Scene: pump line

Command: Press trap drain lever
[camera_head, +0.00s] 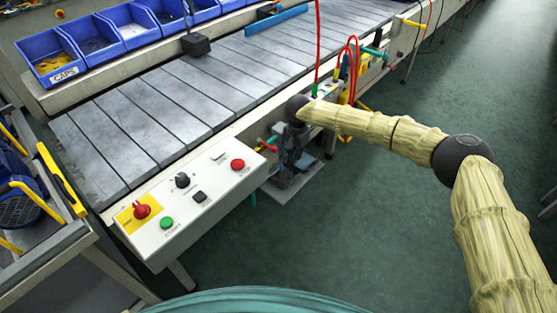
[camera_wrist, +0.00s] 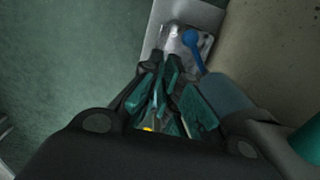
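In the wrist view, the blue lever (camera_wrist: 193,40) sits on a pale metal fitting (camera_wrist: 174,38) beyond my gripper. I take it to be the trap drain lever. Its arm slants down to the right, close beside the fingertips. My gripper (camera_wrist: 164,64) has dark and teal fingers that come together at their tips, with nothing seen between them. Whether the tips touch the lever or fitting cannot be told. In the head view, my gripper (camera_head: 290,160) hangs low beside the conveyor's side. The lever cannot be made out there.
The slatted conveyor (camera_head: 190,95) runs alongside, with a control panel (camera_head: 190,205) in front of my arm. Red hoses (camera_head: 353,65) and coloured valve handles line its side. A cart (camera_head: 45,245) stands left. The green floor (camera_head: 340,235) at right is clear.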

